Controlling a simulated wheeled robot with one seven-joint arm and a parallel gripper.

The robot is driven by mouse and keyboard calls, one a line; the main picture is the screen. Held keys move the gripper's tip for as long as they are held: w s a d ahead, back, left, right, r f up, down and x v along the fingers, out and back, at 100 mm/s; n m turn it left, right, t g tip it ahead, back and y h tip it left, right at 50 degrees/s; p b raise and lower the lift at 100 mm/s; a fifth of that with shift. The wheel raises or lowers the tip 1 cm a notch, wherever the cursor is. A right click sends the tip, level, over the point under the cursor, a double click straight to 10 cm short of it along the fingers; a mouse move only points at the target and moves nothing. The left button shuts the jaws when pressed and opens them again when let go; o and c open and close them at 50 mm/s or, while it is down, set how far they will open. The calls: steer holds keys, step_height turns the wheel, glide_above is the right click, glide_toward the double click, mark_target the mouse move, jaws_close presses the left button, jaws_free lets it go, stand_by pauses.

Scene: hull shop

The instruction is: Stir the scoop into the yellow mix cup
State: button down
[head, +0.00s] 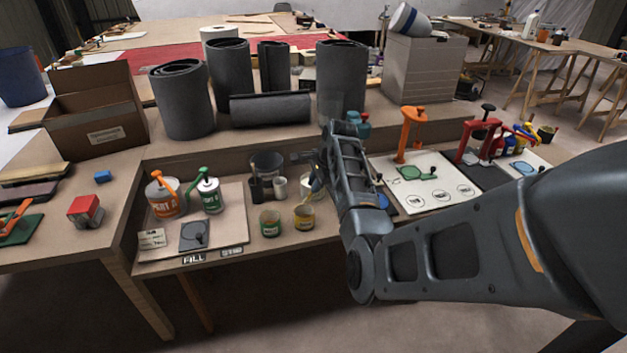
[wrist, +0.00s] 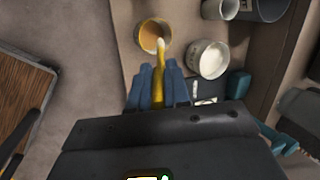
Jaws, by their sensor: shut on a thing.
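The yellow mix cup (head: 304,219) stands on the lower bench shelf, right of a green cup (head: 270,224). In the wrist view the mix cup (wrist: 142,42) holds an orange-tan mix. My gripper (wrist: 158,88) has its blue fingers shut on the scoop's yellow handle (wrist: 158,95). The scoop's pale tip (wrist: 161,45) overlaps the cup's near right rim; I cannot tell whether it is inside or above it.
An open white tub (wrist: 209,59) of pale powder stands close right of the mix cup. Two pump cans (head: 162,196) (head: 209,194) and a dark scale (head: 194,235) are to the left. An orange press (head: 411,135) stands to the right. Dark rolls (head: 231,80) line the upper level.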

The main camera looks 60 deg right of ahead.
step_height(320, 180, down, 10)
steer(key=w+b, duration=0.1)
steer(key=b, duration=0.6)
steer(key=shift+w+d+r, duration=0.15)
steer(key=shift+d+r, duration=0.05)
steer(key=shift+d, duration=0.1)
stand_by(0.6)
